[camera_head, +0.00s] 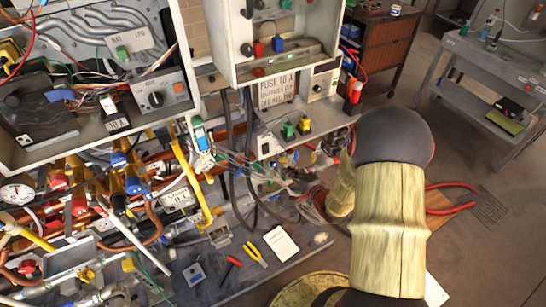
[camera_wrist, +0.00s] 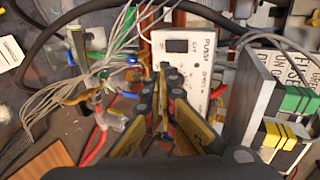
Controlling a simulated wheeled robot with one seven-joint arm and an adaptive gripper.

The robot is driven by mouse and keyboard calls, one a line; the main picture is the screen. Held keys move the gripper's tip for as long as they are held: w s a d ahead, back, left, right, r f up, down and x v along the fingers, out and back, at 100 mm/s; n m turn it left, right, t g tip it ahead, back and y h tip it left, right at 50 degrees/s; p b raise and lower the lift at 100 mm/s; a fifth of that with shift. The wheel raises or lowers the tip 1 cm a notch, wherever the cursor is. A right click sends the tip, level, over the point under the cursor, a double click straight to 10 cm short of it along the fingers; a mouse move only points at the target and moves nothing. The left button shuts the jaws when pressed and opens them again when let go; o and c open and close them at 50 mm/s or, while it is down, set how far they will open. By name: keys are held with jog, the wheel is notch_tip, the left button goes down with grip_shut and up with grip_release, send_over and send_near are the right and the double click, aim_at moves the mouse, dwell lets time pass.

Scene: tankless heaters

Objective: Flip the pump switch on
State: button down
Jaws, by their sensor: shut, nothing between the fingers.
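The pump switch panel (camera_wrist: 200,70) is a white plate in the upper middle of the wrist view, with sideways lettering that reads PUMP. A black switch (camera_wrist: 177,45) sits near its upper left, with small lettering beside it; I cannot tell which way the switch is set. My gripper (camera_wrist: 166,72) has its dark fingertips together, empty, in front of the panel and just below the switch in the picture. I cannot tell whether the fingertips touch the panel. In the head view my arm covers much of the right middle, and I cannot pick out the switch there.
Thin grey wires (camera_wrist: 90,60) run close to the left of my fingers. A grey block with green and yellow terminals (camera_wrist: 290,110) stands to the right, by a FUSE sign (camera_head: 275,90). Pipes and valves crowd the bench's left; open floor (camera_head: 480,240) lies right.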

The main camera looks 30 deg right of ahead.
jog(key=b, duration=0.5)
send_near(269, 151)
jog(key=w+f, duration=0.4)
jog(key=w, duration=0.1)
jog(key=shift+w+d, duration=0.1)
jog(key=shift+w, duration=0.2)
jog(key=shift+w, duration=0.15)
jog(key=shift+w+f+p, duration=0.2)
jog(key=shift+w+p, duration=0.1)
jog(key=shift+p, duration=0.15)
jog(key=shift+r, duration=0.1)
jog(key=shift+r+p, duration=0.75)
jog(key=shift+p, duration=0.1)
